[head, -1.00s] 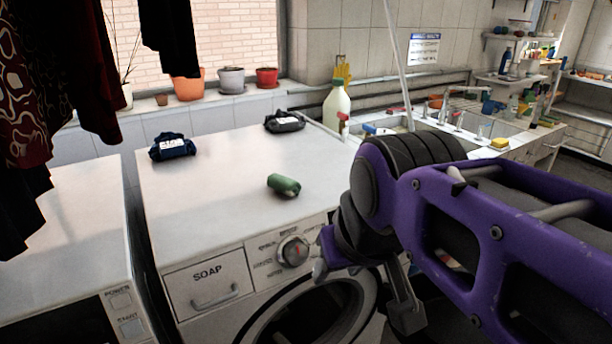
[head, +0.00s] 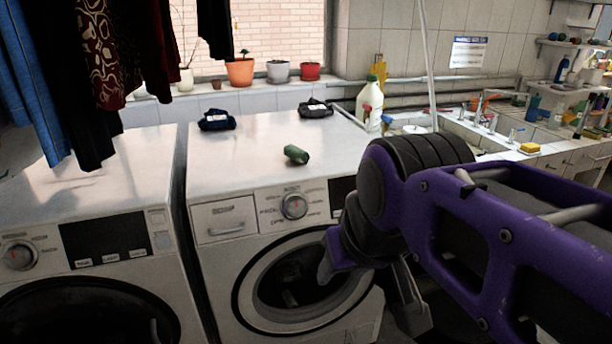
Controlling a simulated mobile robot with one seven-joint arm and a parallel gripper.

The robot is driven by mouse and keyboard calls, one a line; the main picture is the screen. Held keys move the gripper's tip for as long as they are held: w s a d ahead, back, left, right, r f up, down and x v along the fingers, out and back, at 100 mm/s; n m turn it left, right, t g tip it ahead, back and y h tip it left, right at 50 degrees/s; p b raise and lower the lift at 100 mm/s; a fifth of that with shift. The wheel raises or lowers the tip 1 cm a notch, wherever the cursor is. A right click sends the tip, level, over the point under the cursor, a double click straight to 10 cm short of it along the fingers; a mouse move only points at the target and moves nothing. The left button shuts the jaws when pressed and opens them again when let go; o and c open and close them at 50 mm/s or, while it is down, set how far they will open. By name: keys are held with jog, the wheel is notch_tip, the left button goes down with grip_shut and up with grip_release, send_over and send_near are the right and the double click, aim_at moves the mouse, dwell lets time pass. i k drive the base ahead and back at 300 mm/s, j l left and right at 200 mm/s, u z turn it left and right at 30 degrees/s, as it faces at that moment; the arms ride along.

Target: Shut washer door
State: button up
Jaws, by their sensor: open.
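The right washer (head: 215,180) is white, with a dial and a soap drawer. Its round front (head: 250,300) has a pale ring around a dark centre, and a small light shape shows inside. My arm covers its right side, so I cannot tell whether the door is shut or ajar. My gripper (head: 370,302) is open and empty, in front of the right part of this round front. One finger overlaps the ring in the picture; contact is not clear.
A second washer (head: 120,190) with a dark round door (head: 85,315) stands close on the left. A green roll (head: 296,154) and two dark bundles lie on the right washer. Clothes hang at upper left. A sink counter (head: 500,140) runs along the right.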

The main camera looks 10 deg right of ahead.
aim_at(451, 324)
jog(key=k+l+u, duration=0.75)
jog(key=k+l, duration=0.3)
jog(key=k+l+u, duration=0.15)
jog(key=l, duration=0.25)
jog(key=k+l+u, duration=0.15)
jog(key=l, duration=0.25)
jog(key=k+l+u, duration=0.15)
jog(key=l, duration=0.2)
jog(key=k+l+u, duration=0.25)
jog(key=l, duration=0.25)
jog(key=k+l+u, duration=0.15)
jog(key=l, duration=0.15)
jog(key=l+u, duration=0.1)
jog(key=l, duration=0.25)
jog(key=l+u, duration=0.15)
jog(key=l, duration=0.25)
jog(key=k+l+u, duration=0.2)
jog(key=l, duration=0.2)
jog(key=l+u, duration=0.3)
jog(key=l, duration=0.55)
jog(key=l+u, duration=0.3)
jog(key=l, duration=0.55)
jog(key=i, duration=0.05)
